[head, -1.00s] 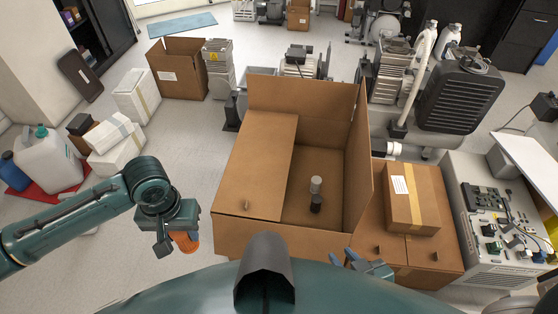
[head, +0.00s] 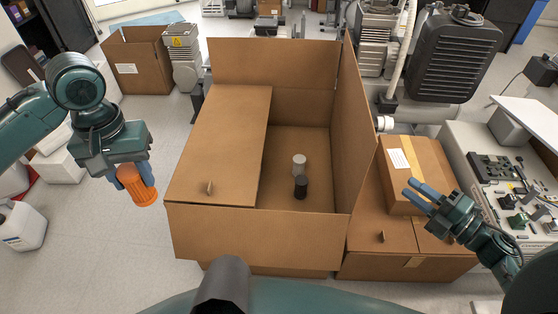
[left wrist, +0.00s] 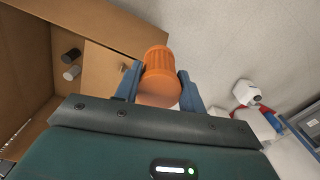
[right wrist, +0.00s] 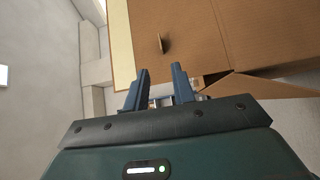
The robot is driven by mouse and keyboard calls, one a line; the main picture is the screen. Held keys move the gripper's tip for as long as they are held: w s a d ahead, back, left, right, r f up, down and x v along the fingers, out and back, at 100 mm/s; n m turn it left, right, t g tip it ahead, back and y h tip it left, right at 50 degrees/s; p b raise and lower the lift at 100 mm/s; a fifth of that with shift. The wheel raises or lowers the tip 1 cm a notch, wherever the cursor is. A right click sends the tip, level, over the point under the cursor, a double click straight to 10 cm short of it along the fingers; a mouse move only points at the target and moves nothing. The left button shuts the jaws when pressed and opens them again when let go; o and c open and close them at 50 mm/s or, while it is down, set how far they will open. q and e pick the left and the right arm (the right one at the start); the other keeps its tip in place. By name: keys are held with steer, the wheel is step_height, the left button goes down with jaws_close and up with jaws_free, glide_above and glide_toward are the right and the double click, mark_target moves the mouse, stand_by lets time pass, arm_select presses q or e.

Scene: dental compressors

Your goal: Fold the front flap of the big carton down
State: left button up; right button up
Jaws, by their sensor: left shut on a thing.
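The big carton (head: 256,140) stands open in the middle of the head view. Its left flap (head: 225,140) lies folded inward over the left part, with a small tab (head: 209,187) on it. Its back flap (head: 270,65) and right flap (head: 355,130) stand up. The front flap (head: 255,235) appears to hang outward over the front wall. A grey cylinder (head: 299,165) and a black one (head: 301,187) stand inside. My left gripper (head: 135,180) is shut on an orange ribbed cylinder (left wrist: 158,75), left of the carton. My right gripper (head: 422,194) is open and empty, right of the carton.
A closed carton (head: 382,236) stands against the right side, with a smaller taped box (head: 418,165) on top near my right gripper. An equipment bench (head: 510,190) is further right. Compressors stand behind.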

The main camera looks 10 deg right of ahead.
steer(key=b+x, duration=0.1)
steer(key=x, duration=1.1)
jaws_close()
stand_by(1.2)
